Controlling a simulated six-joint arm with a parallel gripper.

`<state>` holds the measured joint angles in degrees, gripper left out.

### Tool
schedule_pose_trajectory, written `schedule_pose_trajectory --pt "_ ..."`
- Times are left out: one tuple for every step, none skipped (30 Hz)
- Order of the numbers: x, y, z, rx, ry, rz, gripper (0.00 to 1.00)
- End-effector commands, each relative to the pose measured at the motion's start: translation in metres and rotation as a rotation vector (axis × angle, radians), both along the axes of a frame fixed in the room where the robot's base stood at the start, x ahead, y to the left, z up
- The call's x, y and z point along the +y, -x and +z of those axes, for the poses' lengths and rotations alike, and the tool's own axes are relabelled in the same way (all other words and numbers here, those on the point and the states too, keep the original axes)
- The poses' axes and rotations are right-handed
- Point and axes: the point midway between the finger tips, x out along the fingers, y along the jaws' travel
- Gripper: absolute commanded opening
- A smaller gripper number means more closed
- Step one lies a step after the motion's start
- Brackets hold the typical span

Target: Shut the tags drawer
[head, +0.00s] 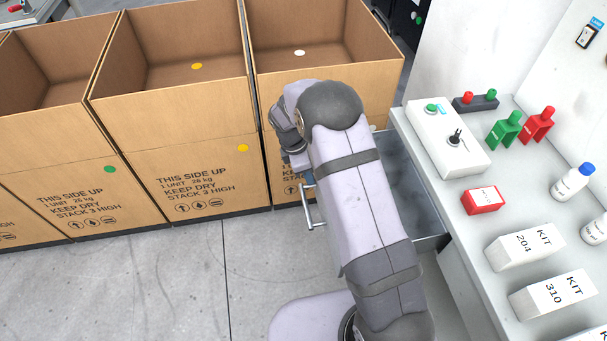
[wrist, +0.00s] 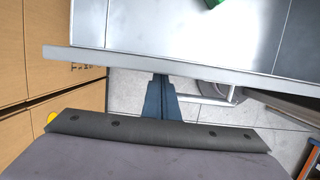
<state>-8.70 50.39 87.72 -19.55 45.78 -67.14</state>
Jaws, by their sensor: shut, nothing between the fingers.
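The tags drawer (head: 404,170) is a grey metal drawer standing out from the left side of the workbench, open. My arm covers much of it in the head view. Its bar handle (head: 313,212) shows to the left of my arm. A green item (wrist: 213,3) lies inside, cut off by the top edge. My gripper (wrist: 161,78) is shut and empty, its tips at the drawer front's outer side; I cannot tell whether they touch it.
Open cardboard boxes (head: 200,165) stand in a row on the left, close to my wrist. The workbench (head: 440,185) on the right carries a control box (head: 450,145), red and green tags, white kit boxes and bottles. The floor (head: 190,285) at front left is clear.

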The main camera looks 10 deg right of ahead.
Motion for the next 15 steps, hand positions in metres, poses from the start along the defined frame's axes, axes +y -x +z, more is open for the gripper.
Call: schedule_pose_trajectory --pt "-0.0003 0.0001 -0.0001 0.0 0.0 0.0 0.0" --pt "-0.0004 0.0001 -0.0002 0.0 0.0 0.0 0.0" --pt "-0.0003 0.0001 -0.0002 0.0 0.0 0.0 0.0" --pt "-0.0002 0.0001 -0.0003 0.0 0.0 0.0 0.0" --pt "-0.0001 0.0 -0.0002 0.0 0.0 0.0 0.0" --pt "0.0 0.0 -0.0002 0.0 0.0 0.0 0.0" --pt "0.0 0.0 -0.0002 0.0 0.0 0.0 0.0" --pt "0.0 0.0 -0.0001 0.0 0.0 0.0 0.0" --pt "-0.0003 0.0 0.0 0.0 0.0 0.0 0.0" --pt "-0.0007 0.0 0.0 0.0 0.0 0.0 0.0" --pt "-0.0014 0.0 0.0001 0.0 0.0 -0.001 0.0" --pt "-0.0028 0.0 0.0003 0.0 0.0 -0.001 0.0" --pt "-0.0042 0.0 0.0004 0.0 0.0 -0.001 0.0" --pt "-0.0062 0.0 0.0005 0.0 0.0 -0.002 0.0" --pt "-0.0094 -0.0001 0.0008 0.0 0.0 -0.002 0.0"
